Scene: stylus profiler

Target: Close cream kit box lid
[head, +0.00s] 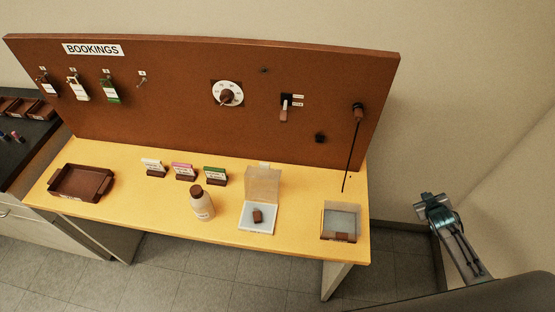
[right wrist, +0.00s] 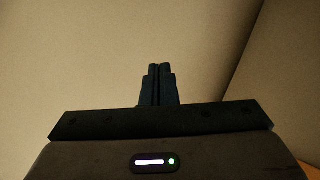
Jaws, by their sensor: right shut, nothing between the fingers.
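The cream kit box (head: 258,227) stands on the yellow table, right of the middle, in the head view. Its lid (head: 263,184) is open and stands up about vertically at the back edge. A small brown item (head: 257,215) lies inside on the pale floor of the box. My right gripper (head: 432,200) is off the table's right end, well apart from the box. In the right wrist view its fingers (right wrist: 158,70) are shut together with nothing between them, in front of bare wall. My left gripper is in neither view.
A white bottle with a brown cap (head: 201,204) stands just left of the box. An open bin (head: 340,237) sits at the table's right end. Several card holders (head: 184,172) stand behind, a brown tray (head: 82,183) at left. A brown board (head: 200,105) rises behind the table.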

